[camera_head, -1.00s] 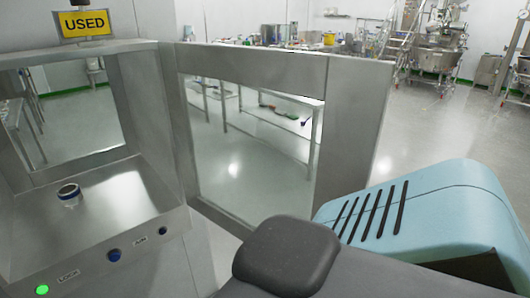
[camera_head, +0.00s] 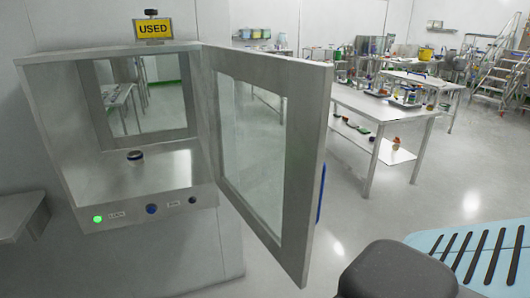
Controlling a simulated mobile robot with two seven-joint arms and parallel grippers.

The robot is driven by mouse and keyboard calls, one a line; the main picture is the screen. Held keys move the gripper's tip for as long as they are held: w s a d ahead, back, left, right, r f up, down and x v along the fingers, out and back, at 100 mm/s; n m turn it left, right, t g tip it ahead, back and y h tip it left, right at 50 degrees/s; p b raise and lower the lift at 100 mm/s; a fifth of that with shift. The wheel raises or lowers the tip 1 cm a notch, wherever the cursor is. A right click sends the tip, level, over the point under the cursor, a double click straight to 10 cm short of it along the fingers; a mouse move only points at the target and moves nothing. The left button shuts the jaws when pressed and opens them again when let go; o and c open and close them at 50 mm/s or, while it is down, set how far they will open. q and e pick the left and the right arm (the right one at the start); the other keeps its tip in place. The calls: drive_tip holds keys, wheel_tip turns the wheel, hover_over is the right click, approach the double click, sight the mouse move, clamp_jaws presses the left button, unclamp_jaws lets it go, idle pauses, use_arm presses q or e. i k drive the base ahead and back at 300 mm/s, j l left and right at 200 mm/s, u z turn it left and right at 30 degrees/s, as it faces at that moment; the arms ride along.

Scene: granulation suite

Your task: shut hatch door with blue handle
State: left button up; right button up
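The hatch door (camera_head: 308,165) is a grey metal frame with a large glass pane. It stands open, swung out from the right side of the hatch box (camera_head: 125,53). Its blue handle (camera_head: 320,192) shows only as a thin strip past the door's free edge, on the face turned away from me. The hatch is a metal chamber in the wall, with a second window at its back. A small dark-rimmed round container (camera_head: 135,156) stands on its floor. Neither gripper is in view. Nothing of mine visibly touches the door.
A metal shelf (camera_head: 20,218) juts out at the left. A white table (camera_head: 372,108) with items stands behind the door. Floor lies open at right.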

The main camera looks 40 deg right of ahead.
sight(306, 85)
drive_tip(key=k+l+u, duration=0.1)
drive_tip(key=k+l, duration=0.55)
drive_tip(key=l, duration=0.4)
drive_tip(key=l+u, duration=0.1)
drive_tip(key=l, duration=0.4)
drive_tip(key=i+l, duration=0.15)
drive_tip(key=l, duration=0.25)
drive_tip(key=i+l, duration=0.1)
drive_tip(key=l, duration=0.3)
drive_tip(key=i+l+u, duration=0.1)
drive_tip(key=l, duration=0.25)
drive_tip(key=i, duration=0.05)
